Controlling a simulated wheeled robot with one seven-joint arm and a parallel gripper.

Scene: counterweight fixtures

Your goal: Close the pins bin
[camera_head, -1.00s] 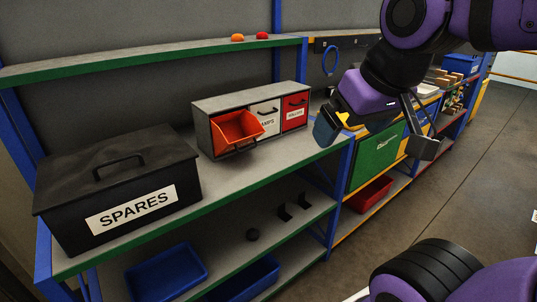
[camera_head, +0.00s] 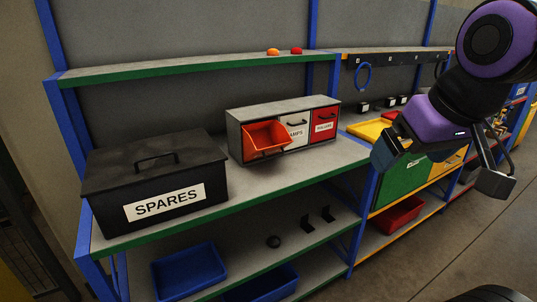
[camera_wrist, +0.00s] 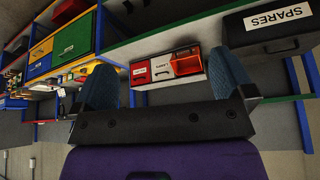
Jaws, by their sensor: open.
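An orange bin (camera_head: 265,138) in a grey three-bin cabinet (camera_head: 281,104) is tipped out at the front, so it stands open. I take it as the pins bin; its own label cannot be read. The white bin (camera_head: 297,132) and the red bin (camera_head: 323,124) beside it are shut. My gripper (camera_head: 441,168) is open and empty, right of the cabinet and apart from it. In the wrist view, the open orange bin (camera_wrist: 187,64) shows beyond my open fingers (camera_wrist: 165,88), nearer the right finger.
A black lidded SPARES box (camera_head: 155,178) stands left of the cabinet on the same shelf (camera_head: 268,184). An upper shelf (camera_head: 190,69) runs above. Blue trays (camera_head: 188,270) lie below. A blue post (camera_head: 364,205) stands between the cabinet side and my gripper.

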